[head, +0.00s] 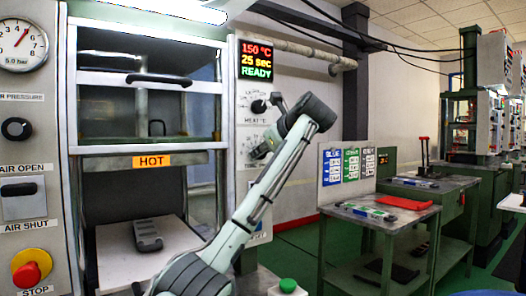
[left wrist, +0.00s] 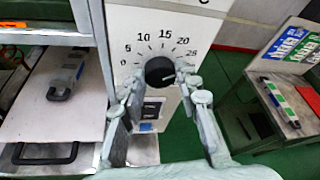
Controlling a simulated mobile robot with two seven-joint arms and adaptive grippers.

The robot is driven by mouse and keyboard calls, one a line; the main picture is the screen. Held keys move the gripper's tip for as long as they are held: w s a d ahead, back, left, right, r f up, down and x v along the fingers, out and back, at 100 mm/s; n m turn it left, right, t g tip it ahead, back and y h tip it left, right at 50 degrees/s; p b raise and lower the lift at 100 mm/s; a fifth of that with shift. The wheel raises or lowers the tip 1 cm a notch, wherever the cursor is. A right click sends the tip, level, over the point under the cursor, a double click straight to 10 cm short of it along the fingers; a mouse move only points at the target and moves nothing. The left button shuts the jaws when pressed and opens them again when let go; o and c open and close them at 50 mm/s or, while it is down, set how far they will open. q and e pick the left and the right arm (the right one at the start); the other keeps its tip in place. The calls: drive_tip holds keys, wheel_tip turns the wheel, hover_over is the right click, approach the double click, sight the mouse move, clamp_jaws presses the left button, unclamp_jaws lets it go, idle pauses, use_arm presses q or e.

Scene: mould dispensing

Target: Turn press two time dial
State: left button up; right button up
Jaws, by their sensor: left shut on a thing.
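The press display (head: 257,61) reads 150 °C, 25 sec and READY. My right gripper is not in view.
A grey mould (head: 147,236) lies on the white lower shelf (head: 115,258) of the press, below the HOT label (head: 152,161). A red stop button (head: 27,275) is at the lower left. A green side table (head: 385,222) stands to the right.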

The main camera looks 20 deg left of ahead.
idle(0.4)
use_arm(q)
drive_tip(key=o, duration=1.2)
drive_tip(key=shift+c, duration=0.2)
drive_tip(key=v, duration=1.2)
